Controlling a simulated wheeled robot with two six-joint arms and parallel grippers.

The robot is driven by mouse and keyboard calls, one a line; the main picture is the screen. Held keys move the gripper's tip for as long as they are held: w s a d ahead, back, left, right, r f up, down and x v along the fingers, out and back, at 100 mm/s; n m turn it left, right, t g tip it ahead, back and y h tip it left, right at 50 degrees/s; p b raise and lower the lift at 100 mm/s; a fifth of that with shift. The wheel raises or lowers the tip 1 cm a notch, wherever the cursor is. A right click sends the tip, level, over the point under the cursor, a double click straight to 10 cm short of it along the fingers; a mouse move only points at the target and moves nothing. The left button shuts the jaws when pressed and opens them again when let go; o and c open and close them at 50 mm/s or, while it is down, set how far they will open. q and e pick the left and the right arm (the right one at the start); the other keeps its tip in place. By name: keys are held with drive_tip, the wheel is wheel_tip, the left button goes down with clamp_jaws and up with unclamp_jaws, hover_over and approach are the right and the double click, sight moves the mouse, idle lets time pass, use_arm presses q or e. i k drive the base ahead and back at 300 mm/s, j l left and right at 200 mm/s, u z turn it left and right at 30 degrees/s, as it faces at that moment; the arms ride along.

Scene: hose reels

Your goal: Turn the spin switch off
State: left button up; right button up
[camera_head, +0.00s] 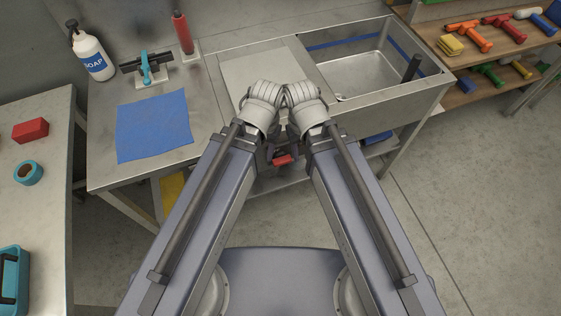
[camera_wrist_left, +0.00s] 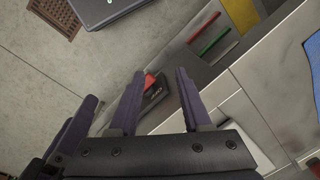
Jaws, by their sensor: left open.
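In the left wrist view a dark box (camera_wrist_left: 156,92) with small white lettering carries a red part (camera_wrist_left: 150,79), partly hidden by my gripper. It may be the spin switch, but the lettering is too small to read and I cannot tell its setting. My left gripper (camera_wrist_left: 157,84) is open, its two purple fingers on either side of the box in the picture; no contact shows. In the head view a red piece (camera_head: 284,160) shows between my forearms. Purple pieces at the wrist view's left edge may be my right gripper.
A steel bench with a sink (camera_head: 365,75) stands ahead, holding a blue cloth (camera_head: 153,125), a soap bottle (camera_head: 92,52) and a red-handled tool (camera_head: 182,33). A side table (camera_head: 45,190) is at left. A wooden shelf with coloured nozzles (camera_head: 470,38) is at right. The right floor is clear.

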sight(282, 158)
drive_tip(key=k+j+z, duration=0.2)
drive_tip(key=z, duration=0.15)
drive_tip(key=k+z, duration=0.7)
drive_tip(key=k+j, duration=0.05)
